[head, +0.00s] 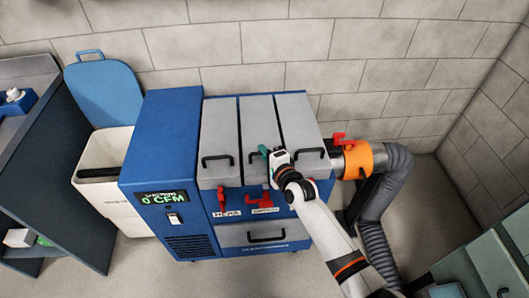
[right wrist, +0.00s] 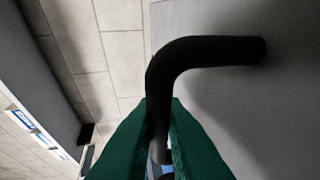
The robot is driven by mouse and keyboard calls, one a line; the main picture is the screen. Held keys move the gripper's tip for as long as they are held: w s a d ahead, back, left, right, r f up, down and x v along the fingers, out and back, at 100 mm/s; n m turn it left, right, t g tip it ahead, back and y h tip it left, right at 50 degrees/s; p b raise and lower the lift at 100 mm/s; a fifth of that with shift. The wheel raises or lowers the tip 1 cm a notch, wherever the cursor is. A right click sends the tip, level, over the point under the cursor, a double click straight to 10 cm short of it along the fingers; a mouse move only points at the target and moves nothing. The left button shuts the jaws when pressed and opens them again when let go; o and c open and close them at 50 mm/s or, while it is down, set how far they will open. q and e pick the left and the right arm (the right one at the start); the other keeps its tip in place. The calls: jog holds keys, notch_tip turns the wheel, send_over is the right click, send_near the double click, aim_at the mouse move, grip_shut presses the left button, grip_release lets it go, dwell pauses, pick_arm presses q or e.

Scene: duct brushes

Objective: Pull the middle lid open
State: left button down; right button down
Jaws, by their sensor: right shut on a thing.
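The middle lid (head: 258,120) is a long grey panel on top of the blue machine (head: 162,130), between two similar grey lids. It looks level with them in the head view. The handle joins a grey surface (right wrist: 265,110). My left gripper is not in view.
The left lid (head: 218,125) and right lid (head: 302,120) have black handles. Red latches (head: 222,195) sit on the front. An orange collar (head: 358,160) with a grey hose (head: 393,185) is at right. A white bin (head: 100,150) with a raised blue lid stands left.

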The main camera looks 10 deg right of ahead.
jog(key=w+r+m+g+p, duration=0.1)
jog(key=w+r+g+p, duration=0.2)
jog(key=w+r+p, duration=0.3)
jog(key=w+r+g+h+p, duration=0.1)
jog(key=w+r+g+p, duration=0.2)
jog(key=r+p, duration=0.7)
jog(key=shift+w+r+m, duration=0.4)
jog(key=shift+w+r, duration=0.35)
jog(key=shift+w, duration=0.65)
jog(key=c, duration=1.5)
grip_release()
jog(key=shift+f, duration=0.1)
